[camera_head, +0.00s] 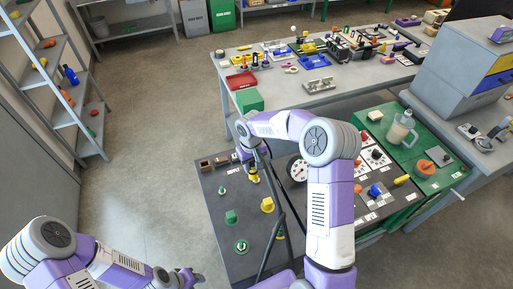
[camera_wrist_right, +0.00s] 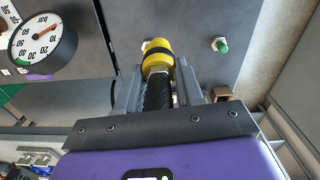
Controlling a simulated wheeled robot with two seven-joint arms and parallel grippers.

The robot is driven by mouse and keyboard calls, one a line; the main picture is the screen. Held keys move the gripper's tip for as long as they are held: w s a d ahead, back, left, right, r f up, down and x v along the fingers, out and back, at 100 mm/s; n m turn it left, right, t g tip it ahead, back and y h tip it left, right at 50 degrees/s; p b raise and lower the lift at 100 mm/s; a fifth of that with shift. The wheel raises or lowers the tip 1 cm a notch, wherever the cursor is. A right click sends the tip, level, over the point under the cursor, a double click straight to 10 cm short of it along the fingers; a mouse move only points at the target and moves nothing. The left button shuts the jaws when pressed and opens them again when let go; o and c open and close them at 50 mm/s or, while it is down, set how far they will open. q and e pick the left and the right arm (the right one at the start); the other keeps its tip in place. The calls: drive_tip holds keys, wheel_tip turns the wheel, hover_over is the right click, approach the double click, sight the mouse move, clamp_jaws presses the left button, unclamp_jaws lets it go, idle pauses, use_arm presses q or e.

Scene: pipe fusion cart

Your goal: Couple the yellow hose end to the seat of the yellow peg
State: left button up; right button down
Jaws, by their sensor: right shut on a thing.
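My right gripper (camera_head: 252,166) is shut on the yellow hose end (camera_head: 254,178) over the dark cart panel (camera_head: 208,203). In the right wrist view the yellow hose end (camera_wrist_right: 158,57), with a black band, projects beyond the fingers (camera_wrist_right: 158,92), and black braided hose lies between them. A small pale metal edge shows behind the yellow end, like the hex base by the green peg (camera_wrist_right: 220,44). The yellow peg itself is hidden, and I cannot tell whether the hose end touches its seat. My left gripper (camera_head: 190,277) is low at the left, away from the cart, its jaws unclear.
The panel carries the green peg (camera_head: 222,189), a green block (camera_head: 231,216), a yellow block (camera_head: 267,204) and a green ring (camera_head: 241,246). A round gauge (camera_head: 298,170) stands right of the gripper. A workbench (camera_head: 275,75) with parts is behind. Floor at left is clear.

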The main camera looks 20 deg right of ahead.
drive_tip(key=w+d, duration=0.1)
drive_tip(key=w+d+r+p, duration=0.1)
drive_tip(key=w+d, duration=0.1)
drive_tip(key=shift+w+r, duration=0.2)
drive_tip(key=shift+s, duration=0.1)
drive_tip(key=shift+f+b, duration=1.95)
drive_tip(key=shift+f, duration=0.85)
drive_tip(key=shift+f+b, duration=1.5)
drive_tip(key=shift+f, duration=0.65)
drive_tip(key=c, duration=0.6)
unclamp_jaws()
drive_tip(key=shift+c, duration=0.2)
